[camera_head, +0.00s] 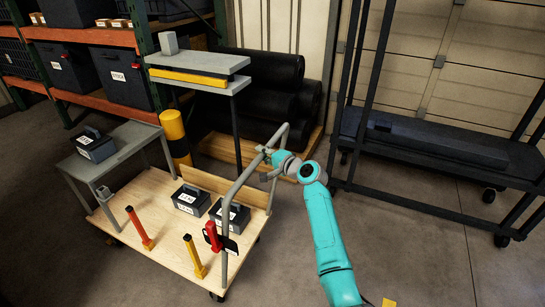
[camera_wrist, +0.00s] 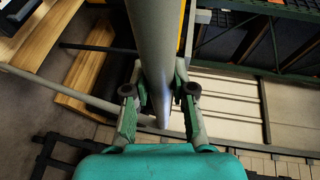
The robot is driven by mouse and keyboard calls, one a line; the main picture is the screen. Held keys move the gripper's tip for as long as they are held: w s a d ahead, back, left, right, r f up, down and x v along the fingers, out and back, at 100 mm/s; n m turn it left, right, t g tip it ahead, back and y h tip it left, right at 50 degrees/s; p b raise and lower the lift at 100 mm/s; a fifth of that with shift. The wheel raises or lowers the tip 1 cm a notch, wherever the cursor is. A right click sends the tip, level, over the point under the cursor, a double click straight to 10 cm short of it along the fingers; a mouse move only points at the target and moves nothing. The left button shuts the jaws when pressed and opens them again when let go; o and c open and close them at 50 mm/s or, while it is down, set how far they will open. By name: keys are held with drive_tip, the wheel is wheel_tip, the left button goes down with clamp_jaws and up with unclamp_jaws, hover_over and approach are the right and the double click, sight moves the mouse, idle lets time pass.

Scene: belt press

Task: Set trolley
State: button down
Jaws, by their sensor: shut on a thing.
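The trolley (camera_head: 165,235) is a low wooden deck on dark casters in the left half of the head view. A grey tube handle (camera_head: 243,178) stands along its right side. My gripper (camera_head: 268,163) is at this handle, reached from the right by my teal arm. In the wrist view, the grey handle tube (camera_wrist: 155,45) runs between the two fingers of my gripper (camera_wrist: 158,98), which is shut on it. The exact finger contact is partly hidden.
On the deck are dark boxes (camera_head: 188,200), yellow and orange posts (camera_head: 195,257) and a red lever (camera_head: 213,236). A yellow-black bollard (camera_head: 176,138) and black rolls (camera_head: 265,110) stand behind. A dark rack (camera_head: 430,140) is at right. Floor at lower right is mostly clear.

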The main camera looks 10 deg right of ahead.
drive_tip(key=shift+w+a, duration=0.25)
drive_tip(key=shift+a, duration=0.25)
drive_tip(key=c, duration=0.9)
unclamp_jaws()
drive_tip(key=shift+w+a, duration=0.1)
drive_tip(key=shift+c, duration=0.2)
drive_tip(key=shift+s+d, duration=0.3)
drive_tip(key=v, duration=1.1)
drive_tip(key=shift+r, duration=0.15)
drive_tip(key=shift+s, duration=0.1)
